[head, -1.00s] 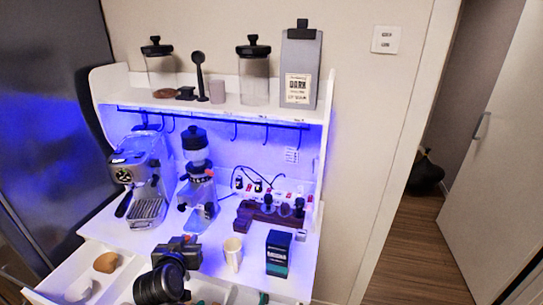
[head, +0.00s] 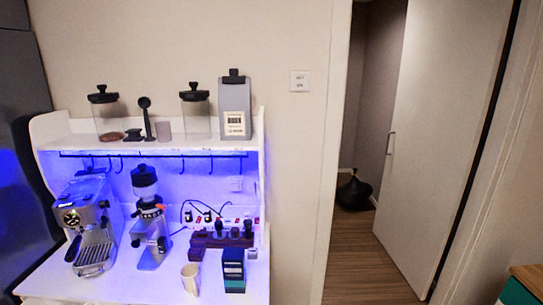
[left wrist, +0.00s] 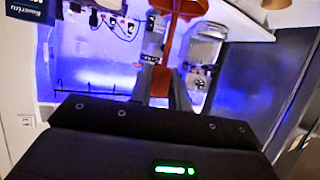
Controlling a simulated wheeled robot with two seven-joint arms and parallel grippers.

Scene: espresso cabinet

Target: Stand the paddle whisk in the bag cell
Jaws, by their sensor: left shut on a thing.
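In the left wrist view my left gripper (left wrist: 165,92) is shut on an orange-red piece (left wrist: 162,78), which looks like the paddle whisk. It widens toward the top edge of that view, where it is cut off. The cabinet lies blurred behind it, upside down. Neither gripper shows in the head view. I cannot make out the bag cell in either view.
The cabinet counter holds an espresso machine (head: 88,225), a grinder (head: 150,230), a cup (head: 190,278) and a dark box (head: 233,270). Jars (head: 196,112) stand on the shelf. A door (head: 440,140) and open floor (head: 365,260) lie right. A wooden edge (head: 528,275) is lower right.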

